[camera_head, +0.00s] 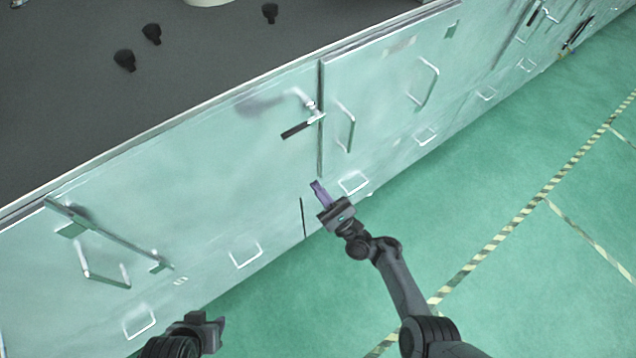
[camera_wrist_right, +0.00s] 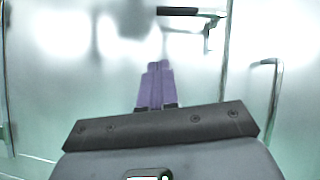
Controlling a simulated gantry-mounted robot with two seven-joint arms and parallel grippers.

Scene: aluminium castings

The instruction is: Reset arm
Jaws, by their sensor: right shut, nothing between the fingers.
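My right gripper (camera_head: 317,188) reaches up from the lower right in the head view. Its purple fingers are shut with nothing between them, in front of the pale green metal front (camera_head: 190,170) and below a door handle (camera_head: 297,130) with a dark grip. In the right wrist view the closed fingers (camera_wrist_right: 156,82) point at the panel, with the handle (camera_wrist_right: 192,12) above and to the right, apart from them. My left gripper (camera_head: 218,328) shows only partly at the bottom edge of the head view; its fingers are too unclear to judge.
Bar handles (camera_head: 427,83) and a long slanted bar (camera_head: 110,235) stick out from the front. A dark top with several black knobs (camera_head: 124,60) lies behind it. Green floor (camera_head: 510,170) with striped tape is open on the right.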

